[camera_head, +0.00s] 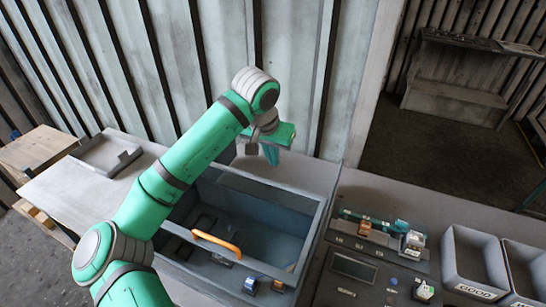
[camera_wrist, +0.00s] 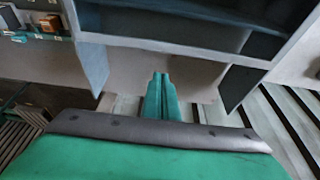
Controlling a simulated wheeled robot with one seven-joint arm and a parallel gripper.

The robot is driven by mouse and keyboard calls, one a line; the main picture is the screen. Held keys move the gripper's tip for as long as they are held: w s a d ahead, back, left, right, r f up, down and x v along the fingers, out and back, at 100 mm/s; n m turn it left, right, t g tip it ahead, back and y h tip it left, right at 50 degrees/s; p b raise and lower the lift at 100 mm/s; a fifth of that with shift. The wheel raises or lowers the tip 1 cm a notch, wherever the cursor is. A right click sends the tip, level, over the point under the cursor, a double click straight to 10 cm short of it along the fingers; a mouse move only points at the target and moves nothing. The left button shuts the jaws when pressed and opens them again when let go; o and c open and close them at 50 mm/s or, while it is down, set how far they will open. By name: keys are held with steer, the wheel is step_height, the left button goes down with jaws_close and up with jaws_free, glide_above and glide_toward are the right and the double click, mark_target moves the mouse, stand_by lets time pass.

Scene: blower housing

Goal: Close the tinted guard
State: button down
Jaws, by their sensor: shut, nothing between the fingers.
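The blue-grey housing (camera_head: 318,222) stands on the bench in the middle of the head view, with its dark interior visible from above. An orange handle (camera_head: 217,243) crosses its near left part. I cannot clearly make out the tinted guard's outline or its angle. My gripper (camera_head: 270,158) is beyond the housing's far edge, pointing down, apart from the orange handle. In the wrist view my gripper's fingers (camera_wrist: 161,80) are together and empty. The housing (camera_wrist: 205,47) fills the top of that view, and the orange handle does not show there.
Right of the housing are a control panel (camera_head: 352,267) with small parts and two grey bins (camera_head: 450,262). A shallow tray (camera_head: 103,153) lies on the bench at left. A corrugated wall (camera_head: 290,60) stands close behind the bench. My arm crosses the left side of the head view.

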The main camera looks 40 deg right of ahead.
step_height(320, 180, down, 6)
steer(key=a, duration=0.1)
steer(key=shift+s+a+f, duration=0.25)
steer(key=shift+a, duration=0.1)
steer(key=shift+s, duration=0.1)
stand_by(0.4)
